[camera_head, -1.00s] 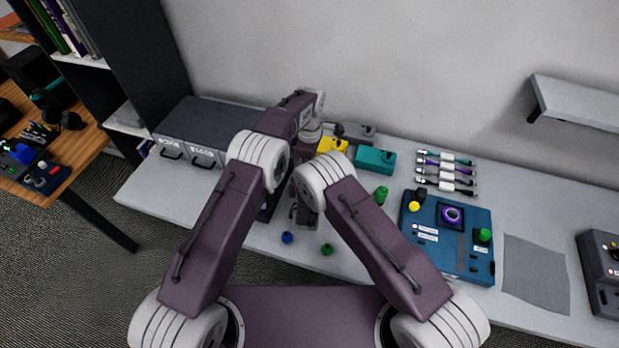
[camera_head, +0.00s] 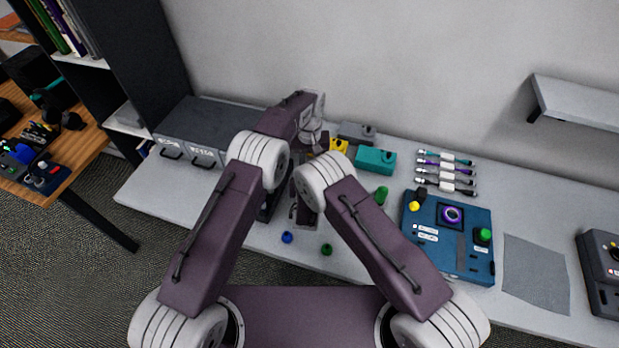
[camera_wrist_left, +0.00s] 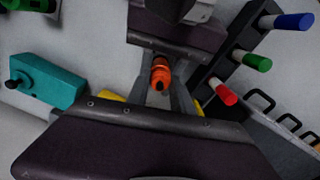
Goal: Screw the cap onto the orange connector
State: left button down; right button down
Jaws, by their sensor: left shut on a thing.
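An orange piece (camera_wrist_left: 160,76) with a dark ring shows in the left wrist view, between the grey fingers of my left gripper (camera_wrist_left: 162,88), which is shut on it. I cannot tell whether the cap and the connector are both there or how they sit together. In the head view both grippers are mostly hidden behind my arms, near the middle of the table. A dark block with a grey part above the orange piece in the wrist view may belong to my right arm. Whether my right gripper is open or shut does not show.
A dark rack (camera_wrist_left: 225,70) holds red, green and blue pegs. A blue cap (camera_head: 287,237) and a green cap (camera_head: 326,249) lie near the front edge.

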pick_arm(q)
jog(key=m, duration=0.6)
jog(key=shift+m, duration=0.4)
jog(key=m, duration=0.7)
jog(key=shift+m, duration=0.3)
jog(key=c, duration=1)
grip_release()
jog(key=shift+c, duration=0.2)
notch_tip(320, 180, up, 8)
jog(key=shift+f, duration=0.25)
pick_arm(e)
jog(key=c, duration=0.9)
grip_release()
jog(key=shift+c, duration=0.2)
